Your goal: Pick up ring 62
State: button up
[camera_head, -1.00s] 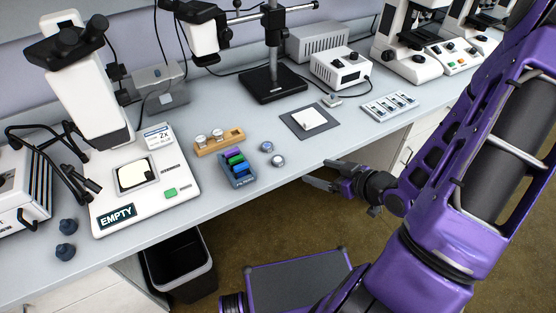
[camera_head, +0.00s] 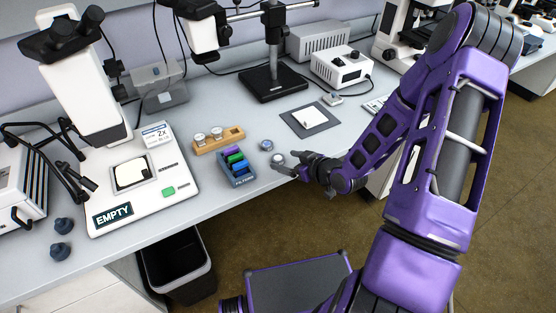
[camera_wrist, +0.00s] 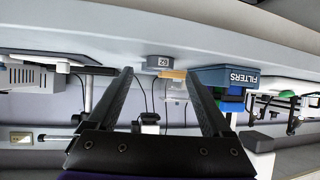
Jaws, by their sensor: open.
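Ring 62 (camera_wrist: 160,63) is a small grey ring. Its label shows upside down in the wrist view, ahead of and between the two dark finger tips. In the head view two small round rings sit near the bench's front edge. The nearer one (camera_head: 278,160), right at my finger tips, appears to be ring 62, though its label is not readable there. The other ring (camera_head: 266,145) lies just behind it. My gripper (camera_head: 290,163) is open and empty at the bench edge, pointing left; it also shows in the wrist view (camera_wrist: 158,76).
A blue FILTERS box (camera_head: 240,177) with coloured blocks stands left of the rings. A wooden holder (camera_head: 219,141) is behind it. A grey mat (camera_head: 310,119) lies to the right. A microscope marked EMPTY (camera_head: 115,215) stands at left. A black bin (camera_head: 178,265) is below the bench.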

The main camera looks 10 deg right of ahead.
aim_at(278, 159)
jog(key=x, duration=0.2)
jog(key=shift+w+a+f, duration=0.1)
jog(key=shift+w, duration=0.15)
grip_shut()
